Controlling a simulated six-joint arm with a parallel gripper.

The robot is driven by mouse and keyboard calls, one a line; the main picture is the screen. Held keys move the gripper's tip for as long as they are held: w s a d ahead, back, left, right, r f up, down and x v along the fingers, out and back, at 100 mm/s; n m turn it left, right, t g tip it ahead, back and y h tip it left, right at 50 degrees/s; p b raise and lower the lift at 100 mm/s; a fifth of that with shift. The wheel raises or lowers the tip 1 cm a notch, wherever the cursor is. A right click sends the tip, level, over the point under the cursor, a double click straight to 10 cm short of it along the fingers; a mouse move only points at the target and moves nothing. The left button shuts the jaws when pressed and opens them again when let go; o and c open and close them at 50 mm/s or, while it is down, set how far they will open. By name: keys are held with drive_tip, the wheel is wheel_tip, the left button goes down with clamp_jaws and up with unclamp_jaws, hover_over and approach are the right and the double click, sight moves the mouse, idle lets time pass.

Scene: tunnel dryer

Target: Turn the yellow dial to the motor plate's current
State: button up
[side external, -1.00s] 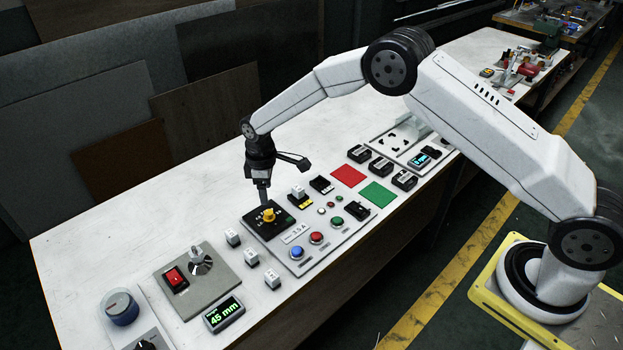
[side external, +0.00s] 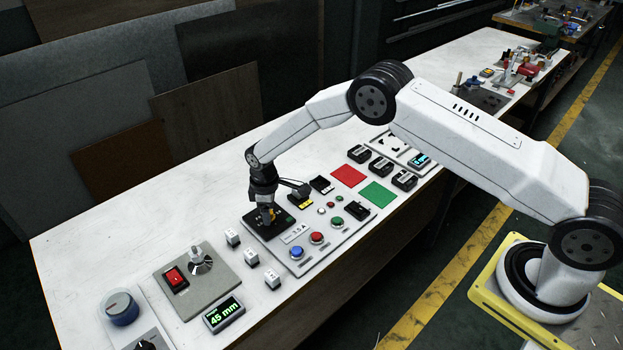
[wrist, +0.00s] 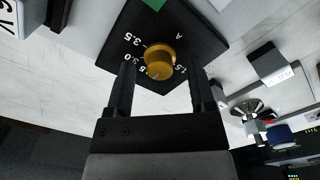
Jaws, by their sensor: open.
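The yellow dial (wrist: 159,60) sits on a black square plate (wrist: 190,42) with white numbers around it and an "A". I read 3.5 and 3.0 on its left; other numbers are partly hidden. A pale mark on the dial's edge points toward my gripper, near the lower numbers. My gripper (wrist: 162,72) is open, its two fingers on either side of the dial with gaps showing; contact is not visible. In the side view my gripper (side external: 268,218) is low over the black plate and mostly hides the dial.
Blue (side external: 297,253), red (side external: 316,238) and green (side external: 337,222) buttons stand on the same grey panel. White blocks (side external: 232,237) stand to the left, near a plate with a red switch (side external: 175,278).

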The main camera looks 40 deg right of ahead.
clamp_jaws()
drive_tip(key=shift+m, duration=0.5)
drive_tip(key=m, duration=0.3)
drive_tip(key=shift+m, duration=0.4)
drive_tip(key=m, duration=1.3)
